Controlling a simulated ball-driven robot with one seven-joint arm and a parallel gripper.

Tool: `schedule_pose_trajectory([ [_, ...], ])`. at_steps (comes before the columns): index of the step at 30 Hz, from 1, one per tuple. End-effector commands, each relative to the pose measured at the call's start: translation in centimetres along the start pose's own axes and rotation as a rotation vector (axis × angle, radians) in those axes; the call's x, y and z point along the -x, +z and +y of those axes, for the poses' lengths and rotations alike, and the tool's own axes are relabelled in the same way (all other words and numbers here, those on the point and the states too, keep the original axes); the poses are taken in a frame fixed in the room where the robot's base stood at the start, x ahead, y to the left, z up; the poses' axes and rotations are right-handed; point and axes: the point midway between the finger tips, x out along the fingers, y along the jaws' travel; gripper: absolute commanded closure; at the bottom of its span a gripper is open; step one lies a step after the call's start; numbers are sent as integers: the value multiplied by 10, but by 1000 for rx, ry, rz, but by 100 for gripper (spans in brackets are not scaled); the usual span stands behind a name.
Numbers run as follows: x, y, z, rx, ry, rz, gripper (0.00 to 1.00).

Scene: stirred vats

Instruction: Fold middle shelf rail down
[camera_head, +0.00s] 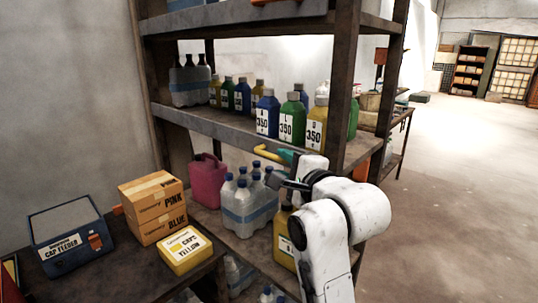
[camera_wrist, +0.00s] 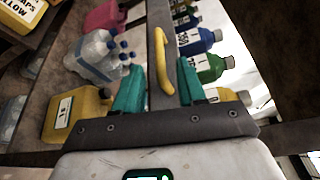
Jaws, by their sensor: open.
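The middle shelf rail (camera_head: 215,125) is a grey bar along the front edge of the middle shelf, below the row of coloured bottles. A yellow handle (camera_head: 268,154) sticks out from its lower right part. In the wrist view the rail (camera_wrist: 157,25) runs up the middle, with the yellow handle (camera_wrist: 161,65) on it. My gripper (camera_head: 285,165) is at the handle's right end. Its teal fingers (camera_wrist: 160,88) are open, one on each side of the handle, with a gap to each.
Blue, green and yellow bottles (camera_head: 289,118) stand on the middle shelf just behind the rail. A wrapped water-bottle pack (camera_head: 243,208) and pink jug (camera_head: 207,182) are below. A rack post (camera_head: 342,90) stands close to my arm. The floor (camera_head: 470,170) at right is clear.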

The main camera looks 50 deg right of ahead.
Motion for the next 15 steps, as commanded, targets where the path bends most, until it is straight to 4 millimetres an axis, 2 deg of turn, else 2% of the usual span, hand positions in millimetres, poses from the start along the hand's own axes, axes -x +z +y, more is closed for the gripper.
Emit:
schedule_pose_trajectory([
  [6,-41,0,0,1,2,1,60],
  [12,-66,0,0,2,2,0,60],
  [15,-72,0,0,2,1,0,60],
])
